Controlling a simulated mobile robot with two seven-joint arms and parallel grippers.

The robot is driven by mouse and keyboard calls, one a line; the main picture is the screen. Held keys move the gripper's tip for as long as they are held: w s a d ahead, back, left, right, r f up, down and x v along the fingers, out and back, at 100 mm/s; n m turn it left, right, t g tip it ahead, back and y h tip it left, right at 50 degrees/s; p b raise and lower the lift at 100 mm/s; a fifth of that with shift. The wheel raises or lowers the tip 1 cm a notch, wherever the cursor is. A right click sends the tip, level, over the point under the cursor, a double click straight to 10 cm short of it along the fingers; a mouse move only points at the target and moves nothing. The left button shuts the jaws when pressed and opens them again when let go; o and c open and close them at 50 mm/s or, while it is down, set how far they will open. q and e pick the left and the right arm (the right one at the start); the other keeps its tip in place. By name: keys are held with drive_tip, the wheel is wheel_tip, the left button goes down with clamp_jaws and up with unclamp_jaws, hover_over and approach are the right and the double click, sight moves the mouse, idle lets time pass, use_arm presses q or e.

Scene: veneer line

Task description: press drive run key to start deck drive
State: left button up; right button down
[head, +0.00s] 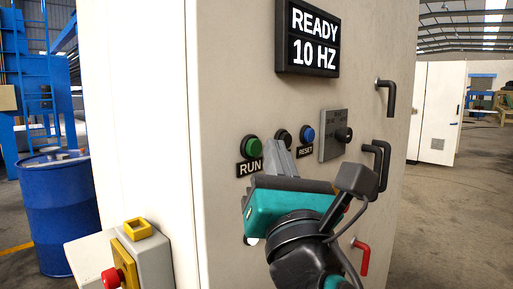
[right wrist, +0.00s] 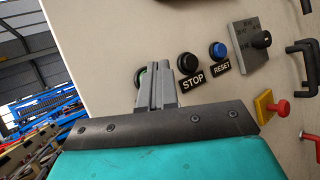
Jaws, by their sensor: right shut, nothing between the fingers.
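The green RUN key (head: 251,146) is on the cabinet front, above its RUN label (head: 249,168). The display (head: 308,40) above reads READY and 10 HZ. My right gripper (head: 278,146) is shut and empty, its fingertips just right of the RUN key in the head view and in front of the STOP label. In the right wrist view the shut fingers (right wrist: 157,72) cover most of the green key (right wrist: 142,75). I cannot tell whether they touch it. My left gripper is not in view.
Close by are the black STOP button (right wrist: 187,63), the blue RESET button (head: 307,133) and a black rotary knob (head: 343,134). Black handles (head: 386,97) and a red handle (head: 361,256) stick out at the right. A red emergency button (head: 111,278) and a blue drum (head: 59,212) are at the left.

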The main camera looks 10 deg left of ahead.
drive_tip(key=shift+w+a, duration=0.1)
drive_tip(key=shift+a, duration=0.05)
drive_tip(key=shift+w+a, duration=0.2)
drive_tip(key=shift+a, duration=0.05)
drive_tip(key=shift+w+a+p, duration=0.2)
drive_tip(key=shift+a+p, duration=0.1)
idle(0.7)
drive_tip(key=shift+s+d, duration=0.1)
drive_tip(key=shift+d, duration=0.05)
drive_tip(key=shift+s+d+p, duration=0.35)
drive_tip(key=shift+s+d, duration=0.05)
drive_tip(key=shift+d, duration=0.15)
idle(0.3)
drive_tip(key=s+d, duration=0.1)
drive_tip(key=d, duration=0.1)
drive_tip(key=s+d+p, duration=0.1)
drive_tip(key=s+d, duration=0.1)
drive_tip(key=shift+p, duration=0.3)
